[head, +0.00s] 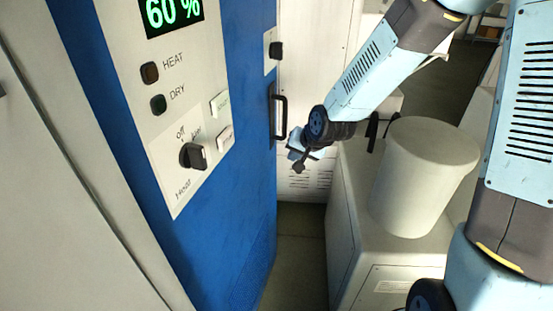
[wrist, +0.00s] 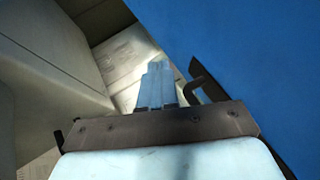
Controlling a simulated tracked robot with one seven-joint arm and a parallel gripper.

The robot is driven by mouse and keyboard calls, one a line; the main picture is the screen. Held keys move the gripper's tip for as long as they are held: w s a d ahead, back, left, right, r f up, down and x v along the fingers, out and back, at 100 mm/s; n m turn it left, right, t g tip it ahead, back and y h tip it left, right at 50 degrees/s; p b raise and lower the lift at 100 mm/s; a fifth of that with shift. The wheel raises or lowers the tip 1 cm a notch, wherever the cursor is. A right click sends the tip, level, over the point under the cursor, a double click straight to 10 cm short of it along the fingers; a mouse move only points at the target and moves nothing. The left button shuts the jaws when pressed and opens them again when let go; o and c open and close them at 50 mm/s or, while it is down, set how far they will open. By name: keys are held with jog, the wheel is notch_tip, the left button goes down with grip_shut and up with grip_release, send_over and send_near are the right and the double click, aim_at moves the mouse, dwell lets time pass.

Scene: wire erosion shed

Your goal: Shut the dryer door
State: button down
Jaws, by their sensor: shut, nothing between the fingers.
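The dryer is a tall blue cabinet (head: 230,200) on the left of the head view, with a pale control panel (head: 175,120) on its face. A black bar handle (head: 281,117) stands out near its right edge. I cannot tell how far the door is open. My gripper (head: 296,156) is shut and empty, just below and right of the handle. In the wrist view my gripper's pale blue fingers (wrist: 158,84) are together. A dark hooked handle (wrist: 204,80) shows just to their right, apparently apart from them, against the blue surface (wrist: 255,60).
A pale round bin (head: 420,180) stands on a low light-grey cabinet (head: 385,265) right of my gripper. A narrow strip of floor (head: 300,255) lies between that cabinet and the dryer. A pale louvred wall panel (head: 312,70) is behind.

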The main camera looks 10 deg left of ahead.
aim_at(269, 163)
jog(key=shift+w+a+f, duration=0.6)
jog(key=shift+a+f, duration=0.25)
jog(key=shift+a, duration=0.25)
jog(key=shift+w+a+f, duration=0.55)
jog(key=shift+a+f, duration=0.3)
jog(key=shift+a, duration=0.2)
jog(key=shift+w+a+f, duration=0.6)
jog(key=shift+a+f, duration=0.25)
jog(key=shift+a, duration=0.25)
